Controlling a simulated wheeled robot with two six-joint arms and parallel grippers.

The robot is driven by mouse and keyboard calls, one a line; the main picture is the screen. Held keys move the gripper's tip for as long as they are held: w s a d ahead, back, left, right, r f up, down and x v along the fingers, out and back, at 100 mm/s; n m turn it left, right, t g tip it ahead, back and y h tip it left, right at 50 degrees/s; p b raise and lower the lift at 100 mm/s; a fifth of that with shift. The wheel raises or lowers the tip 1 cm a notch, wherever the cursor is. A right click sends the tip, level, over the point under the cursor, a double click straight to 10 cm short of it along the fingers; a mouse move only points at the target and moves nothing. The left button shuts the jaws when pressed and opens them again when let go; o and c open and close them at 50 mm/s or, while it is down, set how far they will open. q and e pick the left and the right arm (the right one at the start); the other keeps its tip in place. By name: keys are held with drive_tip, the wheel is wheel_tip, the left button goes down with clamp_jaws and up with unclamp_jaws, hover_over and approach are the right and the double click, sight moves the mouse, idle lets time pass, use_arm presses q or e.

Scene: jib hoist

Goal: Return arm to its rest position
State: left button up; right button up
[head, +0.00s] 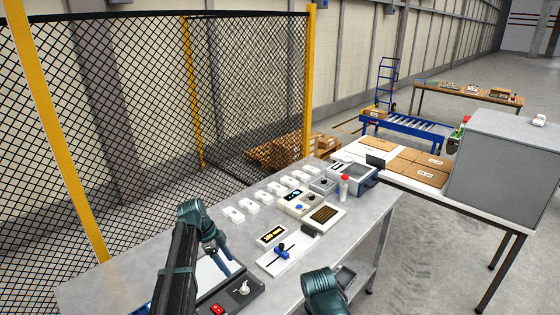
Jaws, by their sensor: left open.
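My left arm comes in from the bottom left over the grey workbench (130,268). Its dark forearm bends at a teal wrist, and the left gripper (225,264) points down, open, over the left part of the bench. It is close to a dark control box (238,297) with a red switch and a light knob. I see nothing between its fingers. Whether the fingertips touch anything is hard to tell. A teal part of my right arm shows at the bottom middle, in front of the bench's near edge; its gripper is not visible.
A white panel with a blue lever (281,250), a row of small white blocks (254,207) and several boxes and devices occupy the bench. A mesh fence (110,120) stands behind. A second table at right holds cartons (414,168) and a large grey cabinet (505,165).

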use_arm(q)
drive_tip(key=s+d+f+n+y+b, duration=0.2)
drive_tip(key=s+d+n, duration=0.4)
drive_tip(key=s+d, duration=0.3)
drive_tip(key=s+d+f+n+y+b, duration=0.3)
drive_tip(key=s+d+f+n+b, duration=0.2)
drive_tip(key=s+d, duration=0.4)
drive_tip(key=s+f+n, duration=0.1)
drive_tip(key=s+f, duration=0.1)
drive_tip(key=s, duration=0.3)
drive_tip(key=shift+y, duration=0.3)
drive_tip(key=shift+f, duration=0.1)
